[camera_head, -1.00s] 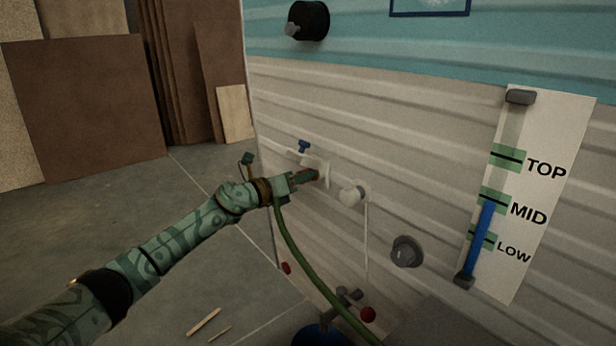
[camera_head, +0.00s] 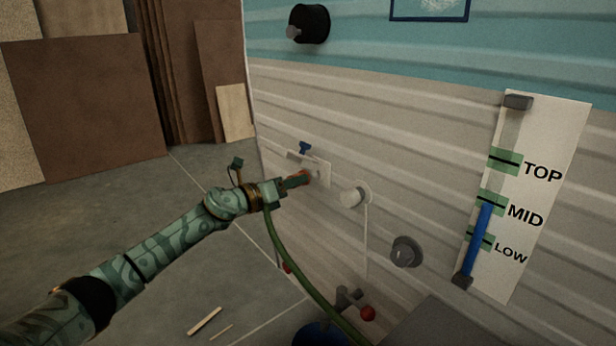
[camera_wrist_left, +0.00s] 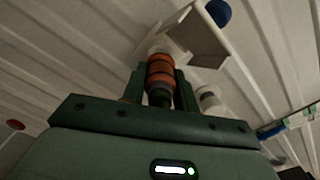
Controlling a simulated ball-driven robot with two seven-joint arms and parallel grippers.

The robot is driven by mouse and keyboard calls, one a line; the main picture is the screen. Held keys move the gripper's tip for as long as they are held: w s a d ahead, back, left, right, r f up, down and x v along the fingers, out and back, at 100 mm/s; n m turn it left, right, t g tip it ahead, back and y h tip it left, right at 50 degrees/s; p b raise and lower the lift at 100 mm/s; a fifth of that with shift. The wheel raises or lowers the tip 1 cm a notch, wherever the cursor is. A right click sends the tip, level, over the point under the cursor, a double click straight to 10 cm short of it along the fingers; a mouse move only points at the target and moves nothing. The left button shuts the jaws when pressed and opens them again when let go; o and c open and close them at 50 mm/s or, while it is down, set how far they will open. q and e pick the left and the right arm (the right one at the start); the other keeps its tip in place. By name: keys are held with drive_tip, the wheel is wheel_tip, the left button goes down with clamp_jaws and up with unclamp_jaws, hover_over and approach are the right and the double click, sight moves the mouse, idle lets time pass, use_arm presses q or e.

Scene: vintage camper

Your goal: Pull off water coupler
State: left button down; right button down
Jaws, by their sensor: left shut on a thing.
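My left gripper (camera_head: 298,180) is shut on the orange water coupler (camera_head: 304,176), which sits between its fingers in front of the camper wall. In the left wrist view the coupler (camera_wrist_left: 160,72) shows orange and ribbed between the dark green fingers (camera_wrist_left: 160,88). A green hose (camera_head: 288,262) hangs from the gripper side and curves down to the right. The pale inlet plate (camera_head: 322,172) is on the wall just behind the coupler, with a blue knob (camera_head: 305,147) above it. I cannot tell whether the coupler still touches the inlet. My right gripper is not in view.
A white cap with a hanging cord (camera_head: 355,196) and a grey knob (camera_head: 406,251) are on the wall to the right. A level gauge (camera_head: 520,200) with a blue bar stands further right. Wood strips (camera_head: 205,321) lie on the open floor at left.

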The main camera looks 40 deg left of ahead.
use_arm(q)
drive_tip(key=shift+s, duration=0.1)
drive_tip(key=shift+p+v, duration=0.55)
drive_tip(key=shift+v, duration=1.35)
drive_tip(key=shift+a, duration=0.1)
